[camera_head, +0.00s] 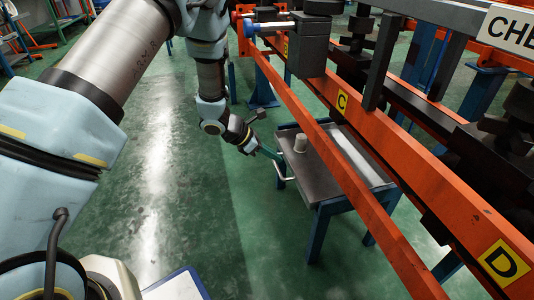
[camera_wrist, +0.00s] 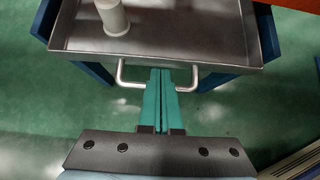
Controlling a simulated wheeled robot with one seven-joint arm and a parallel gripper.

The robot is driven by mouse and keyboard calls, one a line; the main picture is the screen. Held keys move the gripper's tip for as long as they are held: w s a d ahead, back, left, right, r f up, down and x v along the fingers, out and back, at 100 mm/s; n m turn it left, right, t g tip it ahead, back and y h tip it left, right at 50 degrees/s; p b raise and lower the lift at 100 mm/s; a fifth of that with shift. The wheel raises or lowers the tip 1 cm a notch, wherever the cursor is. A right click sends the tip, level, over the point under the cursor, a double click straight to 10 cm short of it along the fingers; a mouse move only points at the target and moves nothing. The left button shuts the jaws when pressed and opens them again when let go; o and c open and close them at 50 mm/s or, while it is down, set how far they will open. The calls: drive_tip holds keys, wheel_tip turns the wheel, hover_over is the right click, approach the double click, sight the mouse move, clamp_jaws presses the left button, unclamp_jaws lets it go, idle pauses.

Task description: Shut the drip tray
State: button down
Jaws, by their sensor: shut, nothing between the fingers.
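The drip tray (camera_head: 318,178) is a shallow grey metal tray on a blue-legged stand below the orange rails. In the wrist view the drip tray (camera_wrist: 180,38) fills the top, with its front wall facing me. Its pale bar handle (camera_wrist: 130,83) sticks out from the front wall. My gripper (camera_wrist: 160,72) is shut and empty, its two teal fingers together at the middle of the handle and close to the tray's front wall. I cannot tell whether the fingertips touch it. In the head view my gripper (camera_head: 272,155) is at the tray's left side.
A pale cylinder (camera_wrist: 113,16) stands in the tray; it also shows in the head view (camera_head: 300,143). Orange rails (camera_head: 350,170) with yellow letter plates pass above the tray's right part. Green floor (camera_head: 190,200) is open to the left.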

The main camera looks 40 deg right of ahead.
drive_tip(key=shift+b+x, duration=0.3)
drive_tip(key=shift+x, duration=1.15)
